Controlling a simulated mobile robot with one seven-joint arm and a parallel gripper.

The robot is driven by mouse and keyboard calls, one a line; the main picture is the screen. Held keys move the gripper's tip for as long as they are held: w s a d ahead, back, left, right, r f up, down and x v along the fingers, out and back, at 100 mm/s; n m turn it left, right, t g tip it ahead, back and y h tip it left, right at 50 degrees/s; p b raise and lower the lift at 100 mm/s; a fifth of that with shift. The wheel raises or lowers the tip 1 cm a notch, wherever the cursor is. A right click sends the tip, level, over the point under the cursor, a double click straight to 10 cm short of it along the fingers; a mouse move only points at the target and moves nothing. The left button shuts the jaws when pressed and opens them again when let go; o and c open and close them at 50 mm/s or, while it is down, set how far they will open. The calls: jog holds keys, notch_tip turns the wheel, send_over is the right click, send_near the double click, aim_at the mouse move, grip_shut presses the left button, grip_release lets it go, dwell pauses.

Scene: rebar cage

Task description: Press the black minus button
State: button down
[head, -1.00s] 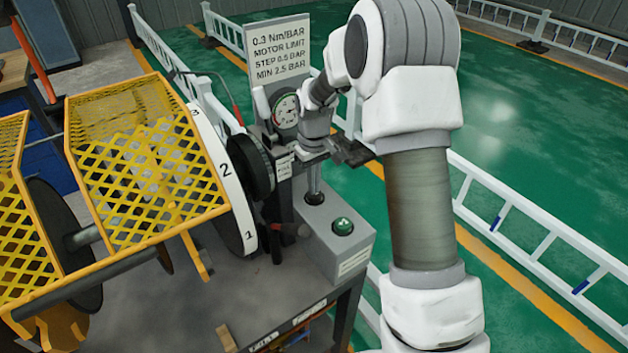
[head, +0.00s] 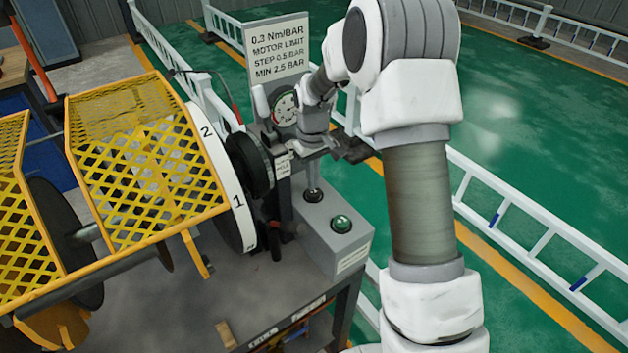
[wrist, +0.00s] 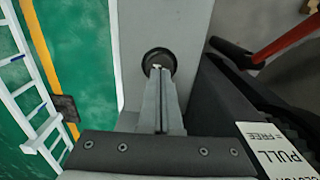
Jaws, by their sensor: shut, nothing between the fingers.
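The black button (head: 313,196) is on top of the grey control box, behind the green button (head: 341,224). In the wrist view the black button (wrist: 158,61) is a round dark cap with a dark ring, partly covered by my fingers. My gripper (head: 313,187) points down over it, shut and empty. In the wrist view the shut fingertips (wrist: 160,70) overlap the button's middle and look to be at or on it; I cannot tell whether it is pushed in. No minus sign is readable.
A round gauge (head: 286,108) stands beside my wrist, below a sign (head: 278,47) reading "MIN 2.5 BAR". A numbered white disc (head: 236,205) and yellow mesh guard (head: 140,150) are to the left. In the wrist view, a "PULL" label (wrist: 280,155) and red bar (wrist: 287,38) are at right.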

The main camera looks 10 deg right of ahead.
notch_tip(320, 180, up, 12)
jog(key=shift+f, duration=0.25)
dwell(0.5)
